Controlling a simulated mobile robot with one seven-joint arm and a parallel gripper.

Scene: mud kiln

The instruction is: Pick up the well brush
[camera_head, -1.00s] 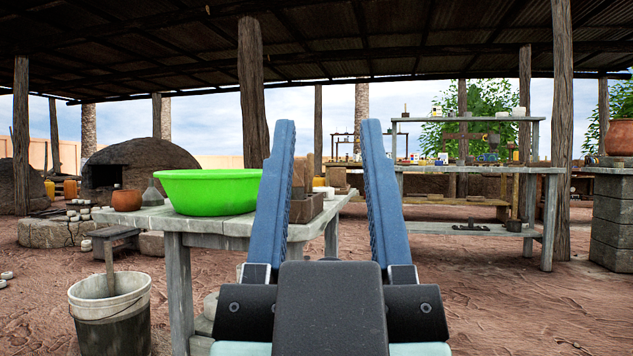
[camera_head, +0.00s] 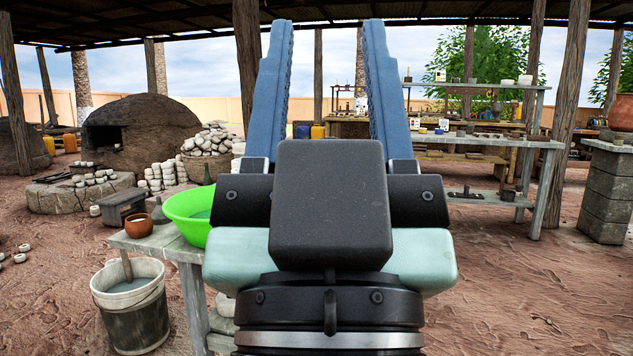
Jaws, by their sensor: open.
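I cannot make out the well brush for certain in this view. My gripper (camera_head: 326,32) points up and away in the middle of the picture, its two blue fingers wide apart with nothing between them. The grey work table (camera_head: 190,248) stands to the left, and my gripper hides much of its top. A green basin (camera_head: 185,222) on the table is partly hidden behind my gripper. A bucket (camera_head: 134,312) at the lower left has an upright wooden handle (camera_head: 126,266) in it; the handle's lower end is hidden, so I cannot tell what it belongs to.
A brown pot (camera_head: 139,226) and a grey bottle (camera_head: 159,212) sit on the table's left part. A shelved bench (camera_head: 490,141) stands at the back right. The dirt floor at right is clear.

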